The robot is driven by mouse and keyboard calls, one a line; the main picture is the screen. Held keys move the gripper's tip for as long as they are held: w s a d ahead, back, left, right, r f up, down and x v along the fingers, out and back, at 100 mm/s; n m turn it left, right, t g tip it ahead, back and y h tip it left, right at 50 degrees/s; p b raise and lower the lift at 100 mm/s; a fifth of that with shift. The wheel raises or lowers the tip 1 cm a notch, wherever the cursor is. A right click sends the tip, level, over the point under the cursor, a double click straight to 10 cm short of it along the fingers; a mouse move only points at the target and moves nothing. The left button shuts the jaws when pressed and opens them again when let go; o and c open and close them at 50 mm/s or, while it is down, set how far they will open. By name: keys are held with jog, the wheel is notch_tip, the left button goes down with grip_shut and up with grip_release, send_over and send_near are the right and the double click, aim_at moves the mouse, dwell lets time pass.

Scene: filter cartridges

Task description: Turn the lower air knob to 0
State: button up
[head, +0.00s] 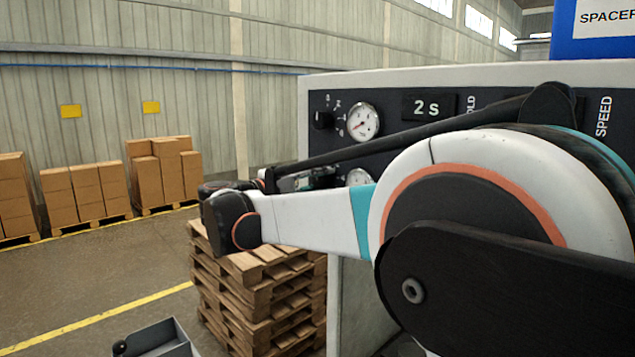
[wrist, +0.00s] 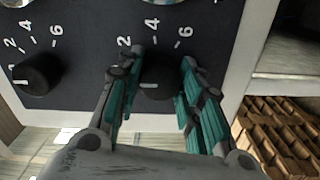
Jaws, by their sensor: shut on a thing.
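The lower air knob (wrist: 160,76) is a round black knob on the dark panel. In the wrist view it sits between the two teal-padded fingers of my gripper (wrist: 161,60), which is shut on it. A short pale mark shows on the left part of the knob's face. The numbers 2, 4 and 6 show around it; the 0 is hidden, seemingly behind the left finger. In the head view my gripper (head: 300,182) is at the panel's left side, and the lower knob is hidden there.
The upper knob (head: 322,119) sits beside a round gauge (head: 363,122); it also shows at left in the wrist view (wrist: 38,74). A lower gauge (head: 358,177) is partly covered by my arm. A pallet stack (head: 255,290) stands left of the machine. Boxes stand along the wall.

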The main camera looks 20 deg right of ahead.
dwell(0.5)
jog(key=o, duration=1.1)
jog(key=shift+c, duration=0.2)
jog(key=v, duration=1.2)
jog(key=shift+f, duration=0.1)
